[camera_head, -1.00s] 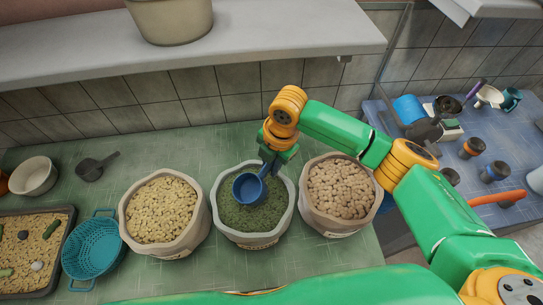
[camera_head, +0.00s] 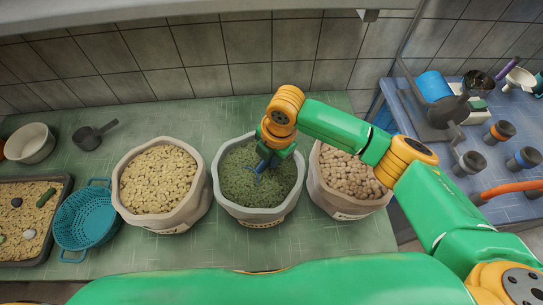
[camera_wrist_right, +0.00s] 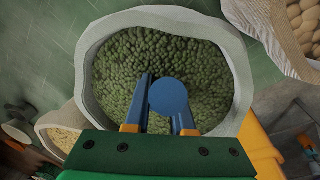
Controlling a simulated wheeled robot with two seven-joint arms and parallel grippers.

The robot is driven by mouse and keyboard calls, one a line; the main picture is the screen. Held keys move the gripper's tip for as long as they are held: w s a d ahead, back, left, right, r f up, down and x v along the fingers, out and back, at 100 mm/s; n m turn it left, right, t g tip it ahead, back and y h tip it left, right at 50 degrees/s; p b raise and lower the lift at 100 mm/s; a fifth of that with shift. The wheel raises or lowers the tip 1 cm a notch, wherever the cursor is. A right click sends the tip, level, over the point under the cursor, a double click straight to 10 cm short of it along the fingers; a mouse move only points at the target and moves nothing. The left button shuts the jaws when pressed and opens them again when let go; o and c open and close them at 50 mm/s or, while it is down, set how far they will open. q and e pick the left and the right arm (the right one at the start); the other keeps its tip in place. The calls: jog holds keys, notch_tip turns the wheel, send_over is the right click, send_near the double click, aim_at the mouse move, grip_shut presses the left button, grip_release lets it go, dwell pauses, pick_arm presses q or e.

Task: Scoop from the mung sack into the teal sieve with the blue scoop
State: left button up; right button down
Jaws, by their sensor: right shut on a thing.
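The mung sack (camera_head: 258,214), a pale sack full of green beans, stands mid-counter between two other sacks. My right gripper (camera_head: 264,161) is over its opening, pointing down, shut on the blue scoop. In the right wrist view the scoop (camera_wrist_right: 168,97) shows as a round blue end between the fingers, with green beans behind it. In the head view only a bit of blue shows below the fingers; the scoop's bowl is hidden, and I cannot tell how deep it sits. The teal sieve (camera_head: 86,219) stands empty at left. My left gripper is out of view.
A sack of yellowish beans (camera_head: 158,181) stands between the mung sack and the sieve. A sack of tan beans (camera_head: 346,177) is close on the right. A tray (camera_head: 36,255), a white bowl (camera_head: 30,144) and a dark scoop (camera_head: 88,138) are at left. The wall is behind.

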jog(key=shift+f, duration=0.1)
jog(key=shift+f, duration=0.45)
dwell(1.1)
